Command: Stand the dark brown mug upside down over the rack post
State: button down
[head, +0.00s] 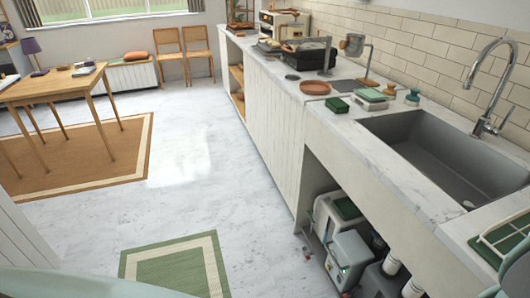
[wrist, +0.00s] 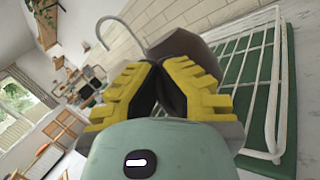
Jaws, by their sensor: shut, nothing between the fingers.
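In the wrist view, my gripper (wrist: 158,72) has yellow-padded fingers that are shut with nothing between them. A dark brown rounded shape, which looks like the dark brown mug (wrist: 183,46), shows just beyond the fingertips. The fingers hide much of it, so I cannot tell how it is turned or whether they touch it. The white wire rack (wrist: 268,92) stands to the right of my gripper. I cannot make out a separate post. In the head view, part of the rack (head: 500,240) shows at the lower right edge; the mug and my fingers are not visible there.
The rack is over a green mat (wrist: 290,95). In the head view, a grey sink (head: 430,150) with a curved faucet (head: 480,90) lies beyond it. Farther along the counter are a terracotta dish (head: 315,87) and stacked items (head: 371,97). The floor left of the counter is largely open.

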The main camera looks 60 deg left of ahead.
jog(key=c, duration=1.1)
grip_release()
jog(key=shift+o, duration=0.2)
jog(key=shift+f, duration=0.1)
